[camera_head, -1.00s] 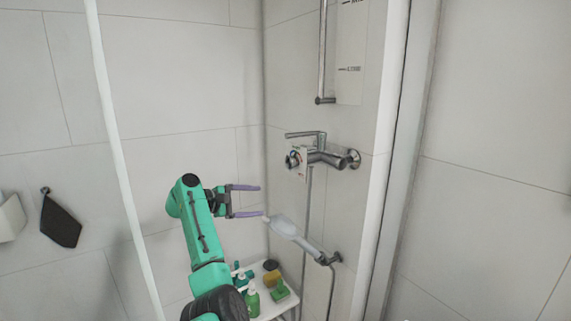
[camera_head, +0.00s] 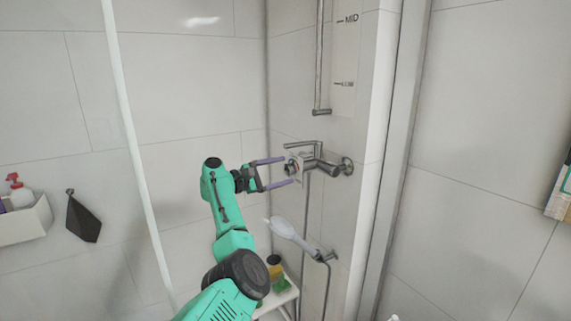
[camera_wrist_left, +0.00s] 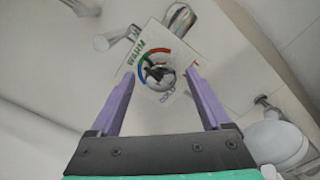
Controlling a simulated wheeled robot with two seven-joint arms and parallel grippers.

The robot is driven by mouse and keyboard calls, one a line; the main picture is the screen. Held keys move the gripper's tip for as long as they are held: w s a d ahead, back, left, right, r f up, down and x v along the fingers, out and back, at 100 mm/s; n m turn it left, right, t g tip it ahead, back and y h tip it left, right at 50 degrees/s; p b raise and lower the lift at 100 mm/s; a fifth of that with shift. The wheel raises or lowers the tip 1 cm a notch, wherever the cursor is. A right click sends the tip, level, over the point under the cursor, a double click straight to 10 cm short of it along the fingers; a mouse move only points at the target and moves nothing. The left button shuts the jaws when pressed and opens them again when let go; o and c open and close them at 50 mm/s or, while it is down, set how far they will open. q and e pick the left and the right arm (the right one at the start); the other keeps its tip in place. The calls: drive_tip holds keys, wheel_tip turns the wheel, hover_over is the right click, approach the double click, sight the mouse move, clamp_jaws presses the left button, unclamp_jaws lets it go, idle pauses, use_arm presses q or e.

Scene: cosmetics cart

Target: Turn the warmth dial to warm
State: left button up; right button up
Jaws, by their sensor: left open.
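The warmth dial (camera_head: 291,168) is a round metal knob on the left end of the wall-mounted shower mixer (camera_head: 328,168). In the left wrist view the dial (camera_wrist_left: 158,74) sits on a pale plate with a red, green and blue arc and the printed words WARM and COLD. I cannot tell clearly where its dark pointer stands. My left gripper (camera_head: 287,171) is open, with its purple fingers reaching toward the dial. In the wrist view the fingers (camera_wrist_left: 160,74) lie on either side of the dial; contact is not clear. My right gripper is out of view.
A white hand shower (camera_head: 288,231) hangs in its wall holder below the mixer. A white shelf (camera_head: 284,298) with toiletries stands lower down. A dark cloth (camera_head: 83,220) and a white basket (camera_head: 27,226) are at the left. A vertical rail (camera_head: 319,60) is above.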

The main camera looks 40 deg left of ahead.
use_arm(q)
drive_tip(key=shift+w+d, duration=0.15)
drive_tip(key=shift+w, duration=0.35)
drive_tip(key=shift+w+f, duration=0.2)
drive_tip(key=shift+w, duration=0.05)
clamp_jaws()
drive_tip(key=shift+r+n+p, duration=0.25)
drive_tip(key=shift+n+p, duration=0.15)
drive_tip(key=shift+p, duration=0.1)
drive_tip(key=shift+f, duration=0.1)
unclamp_jaws()
drive_tip(key=shift+s+f, duration=0.1)
